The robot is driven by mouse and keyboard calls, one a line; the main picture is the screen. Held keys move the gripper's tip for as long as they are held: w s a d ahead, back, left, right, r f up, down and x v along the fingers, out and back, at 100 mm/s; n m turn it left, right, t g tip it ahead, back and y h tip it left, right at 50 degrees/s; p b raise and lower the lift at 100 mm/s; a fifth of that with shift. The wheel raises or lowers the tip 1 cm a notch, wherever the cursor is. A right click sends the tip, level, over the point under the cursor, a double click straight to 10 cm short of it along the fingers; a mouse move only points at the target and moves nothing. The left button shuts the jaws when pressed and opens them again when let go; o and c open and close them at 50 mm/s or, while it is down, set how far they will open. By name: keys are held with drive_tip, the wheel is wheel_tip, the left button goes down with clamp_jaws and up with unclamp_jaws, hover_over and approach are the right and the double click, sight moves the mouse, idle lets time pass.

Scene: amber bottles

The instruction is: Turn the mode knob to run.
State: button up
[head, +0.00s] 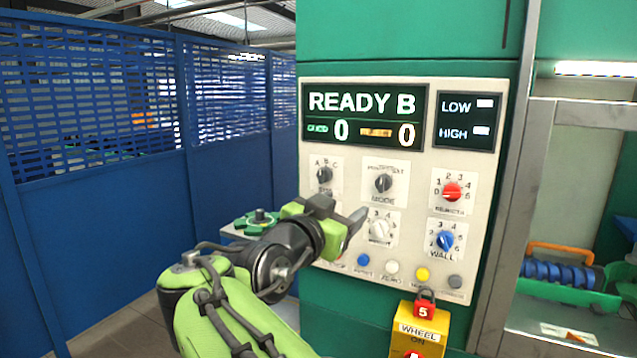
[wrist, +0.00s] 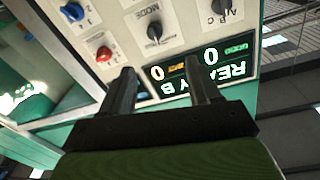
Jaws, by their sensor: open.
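The mode knob (head: 384,183) is a small dark knob on a pale plate marked MODE, in the upper middle of the control panel (head: 310,270). The lettering above it is too small to read, and I cannot tell which position it points to. In the wrist view the mode knob (wrist: 155,30) appears upside down, beyond and between the fingertips. My gripper (head: 342,212) is open and empty, in front of the panel, left of and below the mode knob in the head view. In the wrist view my gripper (wrist: 158,75) has its two dark fingers apart, with nothing between them.
A display (head: 362,115) above reads READY B. Close around stand a dark A-B-C knob (head: 324,174), a red knob (head: 452,192), a white knob (head: 380,230) and a blue knob (head: 445,240). Several buttons line the bottom. A blue fence (head: 90,230) stands left.

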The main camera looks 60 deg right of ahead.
drive_tip(key=p, duration=0.1)
approach(380, 185)
drive_tip(key=d, duration=0.3)
drive_tip(key=d+p, duration=0.1)
drive_tip(key=d, duration=0.2)
drive_tip(key=w+d+p, duration=0.1)
drive_tip(key=d, duration=0.2)
drive_tip(key=shift+d+r, duration=0.1)
drive_tip(key=shift+d, duration=0.15)
drive_tip(key=shift+s, duration=0.1)
drive_tip(key=shift+c, duration=0.3)
drive_tip(key=c, duration=1)
